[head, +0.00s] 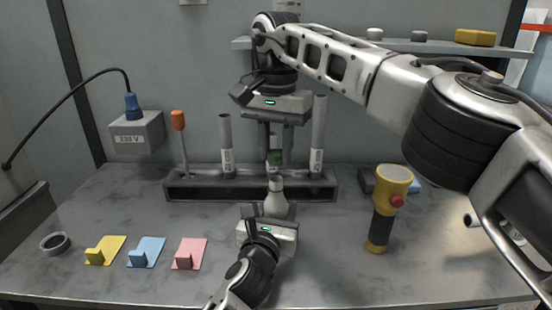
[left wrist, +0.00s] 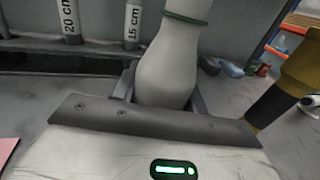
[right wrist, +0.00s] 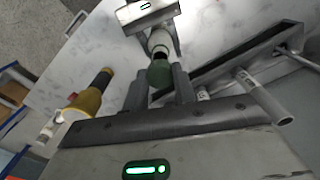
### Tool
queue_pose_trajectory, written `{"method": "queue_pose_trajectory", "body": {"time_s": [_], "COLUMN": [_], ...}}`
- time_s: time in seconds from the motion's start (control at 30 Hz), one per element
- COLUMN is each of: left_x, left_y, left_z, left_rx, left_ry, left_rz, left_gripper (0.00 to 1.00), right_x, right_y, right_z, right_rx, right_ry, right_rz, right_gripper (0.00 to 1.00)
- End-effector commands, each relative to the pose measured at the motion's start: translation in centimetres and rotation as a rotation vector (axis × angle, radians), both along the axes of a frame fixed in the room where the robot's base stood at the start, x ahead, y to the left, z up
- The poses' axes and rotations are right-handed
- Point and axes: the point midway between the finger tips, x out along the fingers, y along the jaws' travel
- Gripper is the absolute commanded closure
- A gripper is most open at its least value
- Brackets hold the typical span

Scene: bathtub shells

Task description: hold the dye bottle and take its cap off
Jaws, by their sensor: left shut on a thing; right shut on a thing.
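The pale grey dye bottle (head: 276,203) stands upright, neck up, at the middle of the bench. My left gripper (head: 268,222) is shut around its lower body, which fills the space between the fingers in the left wrist view (left wrist: 168,75). A thin green ring (left wrist: 185,18) circles its neck. My right gripper (head: 275,148) points down from above and is shut on the green cap (head: 274,159). The cap is just above the bottle's mouth; the right wrist view shows the cap (right wrist: 159,74) and a dark opening on the bottle neck (right wrist: 158,42), apparently apart.
A dark rack (head: 205,187) with tubes and an orange-handled tool (head: 178,121) stands close behind the bottle. A yellow flashlight (head: 382,215) stands at right.

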Motion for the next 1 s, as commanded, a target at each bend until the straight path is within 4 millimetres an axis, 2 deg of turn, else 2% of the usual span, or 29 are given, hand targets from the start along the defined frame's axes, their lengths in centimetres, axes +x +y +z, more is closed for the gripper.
{"method": "queue_pose_trajectory", "body": {"time_s": [0.1,0.33,0.37,0.43,0.77,0.87,1.0], "left_x": [0.0,0.0,0.0,0.0,-0.2,-1.2,-3.7], "left_y": [0.0,0.0,0.0,0.0,0.1,0.4,1.0], "left_z": [-0.2,-0.2,-0.2,-0.2,-0.1,-0.1,-0.1], "left_rx": [0.002,0.002,0.002,0.002,0.001,0.002,0.001], "left_ry": [0.004,0.004,0.004,0.003,0.002,0.003,0.003], "left_rz": [0.001,0.001,0.001,0.001,0.000,0.001,0.000], "left_gripper": [1.00,1.00,0.51,0.32,0.31,0.31,0.31], "right_x": [0.0,0.0,0.0,0.0,0.0,0.0,0.0], "right_y": [0.0,0.0,0.0,0.0,0.0,0.0,0.0], "right_z": [1.0,1.1,1.1,1.1,1.1,1.3,1.5], "right_rx": [0.002,0.000,0.001,0.001,0.001,0.001,0.001], "right_ry": [-0.001,0.001,0.001,0.001,0.000,0.000,0.000], "right_rz": [-0.001,0.001,0.001,0.001,0.000,0.000,0.000], "right_gripper": [1.00,1.00,1.00,1.00,1.00,1.00,1.00]}}
